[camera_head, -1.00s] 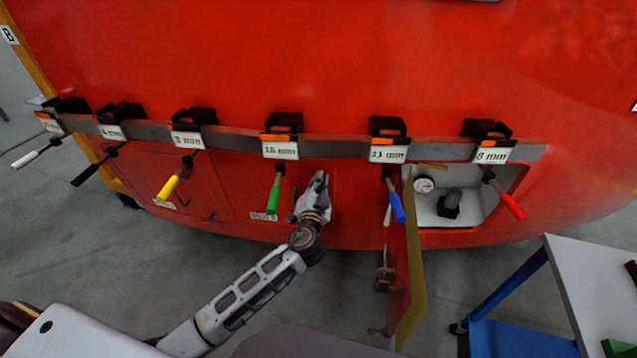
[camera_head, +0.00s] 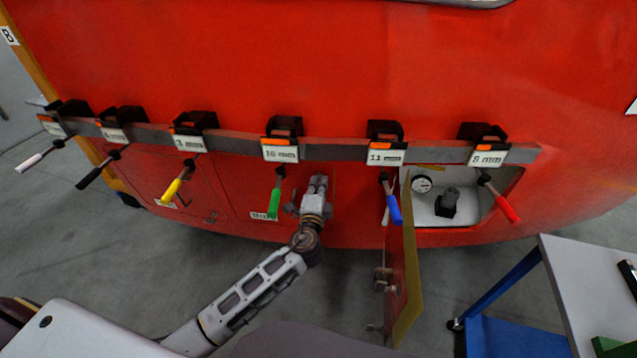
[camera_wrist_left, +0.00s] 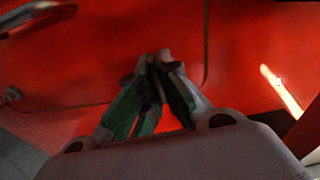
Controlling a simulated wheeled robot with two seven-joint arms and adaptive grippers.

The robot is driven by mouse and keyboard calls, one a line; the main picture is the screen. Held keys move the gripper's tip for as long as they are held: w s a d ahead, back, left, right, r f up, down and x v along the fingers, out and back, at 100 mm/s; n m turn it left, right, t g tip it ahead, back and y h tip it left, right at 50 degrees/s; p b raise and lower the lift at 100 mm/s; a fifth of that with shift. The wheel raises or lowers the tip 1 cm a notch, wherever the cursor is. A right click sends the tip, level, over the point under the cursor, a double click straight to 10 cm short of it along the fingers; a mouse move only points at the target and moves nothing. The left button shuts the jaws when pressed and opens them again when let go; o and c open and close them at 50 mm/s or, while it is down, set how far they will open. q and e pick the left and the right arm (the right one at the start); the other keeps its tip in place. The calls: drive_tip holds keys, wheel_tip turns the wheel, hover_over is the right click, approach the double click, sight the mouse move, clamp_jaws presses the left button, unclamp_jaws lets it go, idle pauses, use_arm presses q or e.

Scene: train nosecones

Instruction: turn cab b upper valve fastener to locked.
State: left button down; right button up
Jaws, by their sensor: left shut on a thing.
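My left gripper (camera_head: 318,184) reaches the red train front, between the green-handled tool and the open hatch door. In the left wrist view its two fingers (camera_wrist_left: 158,62) are closed together against the red panel. They are shut on a small part, which I take for the upper valve fastener; the fingers hide it, so its angle cannot be told. A "B" sign (camera_head: 9,35) stands at the upper left of the head view. My right gripper is not in view.
Tools hang along a grey rail (camera_head: 335,152), including a green-handled one (camera_head: 274,203) and a blue-handled one (camera_head: 394,208). An open hatch door (camera_head: 409,270) juts out right of my gripper. A gauge (camera_head: 421,184) shows inside the hatch. A table (camera_head: 590,285) stands at lower right.

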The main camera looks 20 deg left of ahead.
use_arm(q)
drive_tip(key=shift+m, duration=0.6)
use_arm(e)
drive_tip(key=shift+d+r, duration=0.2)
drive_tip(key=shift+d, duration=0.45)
use_arm(q)
drive_tip(key=c, duration=1.6)
unclamp_jaws()
drive_tip(key=s, duration=0.4)
drive_tip(key=s+d, duration=0.1)
drive_tip(key=s, duration=0.7)
drive_tip(key=shift+d, duration=0.4)
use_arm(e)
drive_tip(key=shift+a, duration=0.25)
use_arm(q)
drive_tip(key=shift+w, duration=0.1)
